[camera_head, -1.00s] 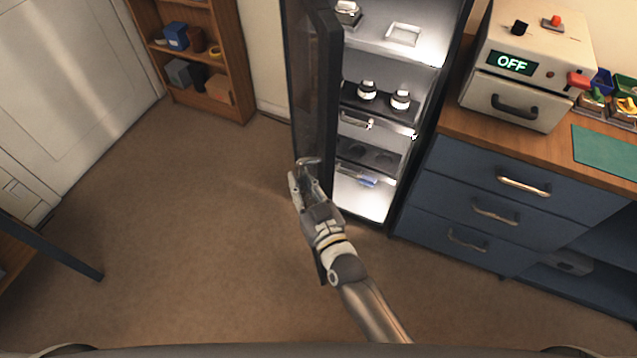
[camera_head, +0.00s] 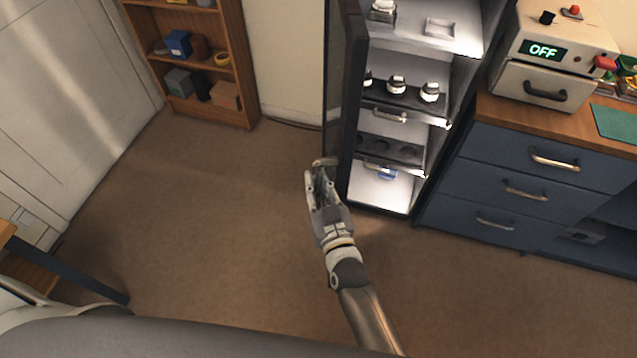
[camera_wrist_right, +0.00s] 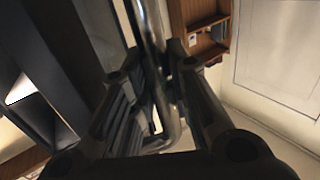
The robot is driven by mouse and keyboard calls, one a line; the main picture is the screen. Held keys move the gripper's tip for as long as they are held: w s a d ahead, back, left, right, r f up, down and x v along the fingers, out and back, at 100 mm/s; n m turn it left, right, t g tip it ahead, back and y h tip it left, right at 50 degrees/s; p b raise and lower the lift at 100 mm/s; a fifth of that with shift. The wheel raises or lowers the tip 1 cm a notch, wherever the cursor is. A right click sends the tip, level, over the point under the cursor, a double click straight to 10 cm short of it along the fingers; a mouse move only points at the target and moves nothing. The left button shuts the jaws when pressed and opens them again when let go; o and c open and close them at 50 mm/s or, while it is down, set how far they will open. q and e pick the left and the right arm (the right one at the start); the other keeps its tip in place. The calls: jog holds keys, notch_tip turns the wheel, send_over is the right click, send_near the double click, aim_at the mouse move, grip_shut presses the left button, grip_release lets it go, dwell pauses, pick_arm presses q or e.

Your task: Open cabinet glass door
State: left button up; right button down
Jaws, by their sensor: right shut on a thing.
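The cabinet's glass door (camera_head: 342,85) stands wide open, swung out to the left of the lit cabinet. The lit cabinet (camera_head: 405,100) shows its shelves, with several lens parts (camera_head: 397,86) on them. My right gripper (camera_head: 321,172) is at the outer side of the door, near its lower front. In the right wrist view its fingers (camera_wrist_right: 152,95) are shut on the metal door handle (camera_wrist_right: 152,35), a vertical bar that passes between them. The dark door edge (camera_wrist_right: 60,60) is to the left in that view. My left gripper is not in view.
A wooden bookshelf (camera_head: 195,65) stands against the back wall, left of the door. Blue drawers (camera_head: 520,190) under a wooden counter stand right of the cabinet. A table leg (camera_head: 85,275) is at the left. The brown floor (camera_head: 210,220) between is clear.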

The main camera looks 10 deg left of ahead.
jog(key=shift+w+d+r, duration=0.15)
jog(key=shift+r, duration=0.05)
jog(key=c, duration=1.8)
grip_release()
jog(key=o, duration=0.5)
jog(key=shift+f, duration=0.15)
jog(key=shift+c, duration=0.2)
jog(key=shift+s+d+f, duration=0.1)
jog(key=shift+s+d, duration=0.05)
jog(key=shift+s, duration=0.35)
jog(key=v, duration=1.1)
jog(key=shift+c, duration=0.4)
